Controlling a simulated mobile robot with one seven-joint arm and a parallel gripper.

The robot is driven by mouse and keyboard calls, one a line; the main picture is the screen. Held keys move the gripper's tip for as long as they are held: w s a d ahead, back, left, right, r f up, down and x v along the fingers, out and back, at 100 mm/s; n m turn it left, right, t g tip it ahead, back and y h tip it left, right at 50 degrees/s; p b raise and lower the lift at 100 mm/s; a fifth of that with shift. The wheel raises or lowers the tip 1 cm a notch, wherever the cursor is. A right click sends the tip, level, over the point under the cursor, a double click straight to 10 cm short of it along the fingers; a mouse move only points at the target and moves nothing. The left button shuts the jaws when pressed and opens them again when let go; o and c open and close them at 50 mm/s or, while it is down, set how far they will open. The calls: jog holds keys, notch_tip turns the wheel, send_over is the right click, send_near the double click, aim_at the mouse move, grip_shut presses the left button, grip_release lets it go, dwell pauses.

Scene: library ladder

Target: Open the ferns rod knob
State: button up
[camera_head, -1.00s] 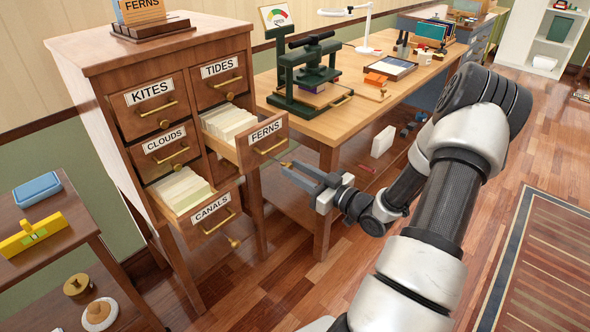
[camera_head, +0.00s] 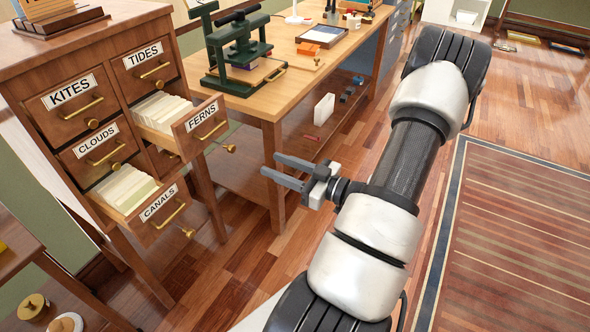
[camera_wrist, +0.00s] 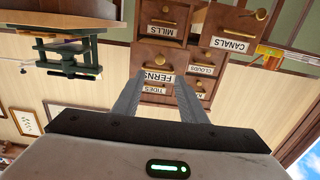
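The FERNS drawer (camera_head: 200,125) stands pulled out of the wooden card cabinet, with cards inside, a label and a brass pull. A small brass knob, the ferns rod knob (camera_head: 230,148), sticks out low at the right of its front. My gripper (camera_head: 271,165) is open and empty, to the right of the knob and slightly lower in the picture, apart from it. In the upside-down wrist view, my open fingers (camera_wrist: 160,79) frame the FERNS label (camera_wrist: 158,76).
The CANALS drawer (camera_head: 150,206) below is also pulled out, with its own knob (camera_head: 188,233). KITES (camera_head: 75,100), TIDES (camera_head: 148,65) and CLOUDS (camera_head: 98,150) are closed. A wooden workbench (camera_head: 268,103) with a green press (camera_head: 237,50) stands behind my gripper. Open floor and a rug (camera_head: 515,230) lie right.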

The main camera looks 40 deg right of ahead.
jog(key=v, duration=0.5)
dwell(0.4)
